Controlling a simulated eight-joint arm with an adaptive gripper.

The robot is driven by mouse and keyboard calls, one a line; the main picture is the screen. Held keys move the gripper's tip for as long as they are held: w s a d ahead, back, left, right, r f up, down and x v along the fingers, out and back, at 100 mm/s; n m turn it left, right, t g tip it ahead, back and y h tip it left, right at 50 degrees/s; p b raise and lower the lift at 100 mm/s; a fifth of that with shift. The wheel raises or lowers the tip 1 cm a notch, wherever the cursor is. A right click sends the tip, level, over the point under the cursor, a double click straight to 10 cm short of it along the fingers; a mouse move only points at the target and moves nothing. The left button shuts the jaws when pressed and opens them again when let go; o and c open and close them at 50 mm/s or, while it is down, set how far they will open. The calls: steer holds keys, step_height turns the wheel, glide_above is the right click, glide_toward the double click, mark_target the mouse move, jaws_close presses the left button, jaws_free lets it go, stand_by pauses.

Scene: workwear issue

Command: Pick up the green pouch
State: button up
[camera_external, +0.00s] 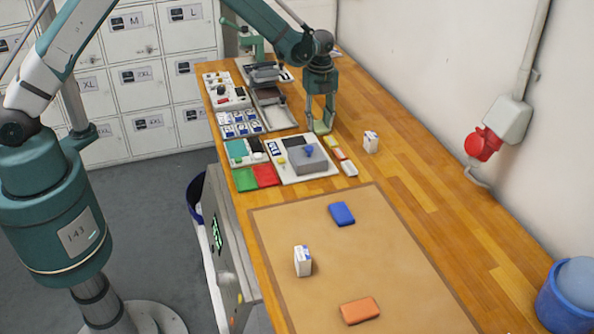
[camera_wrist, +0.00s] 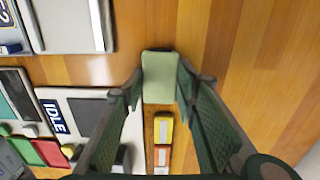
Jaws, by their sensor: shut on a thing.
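The pale green pouch (camera_wrist: 158,78) is between the two fingers of my gripper (camera_wrist: 160,74) in the wrist view. The fingertips close on its left and right sides. In the external view the green pouch (camera_external: 320,128) shows low between the fingers of my gripper (camera_external: 320,116), at the back part of the wooden bench. The fingers hide part of it there. I cannot tell whether it touches the bench or hangs just above it.
Small yellow, red-orange and white blocks (camera_external: 338,154) lie in front of the gripper. A white panel with a grey device (camera_external: 308,158) is to their left. A white carton (camera_external: 371,142) stands to the right. A brown mat (camera_external: 400,270) holds a blue block (camera_external: 341,214), an orange block (camera_external: 360,310) and another carton (camera_external: 303,261).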

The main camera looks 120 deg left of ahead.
mark_target(319, 125)
steer(key=shift+r, duration=0.1)
step_height(319, 125, up, 10)
steer(key=b, duration=0.1)
stand_by(0.8)
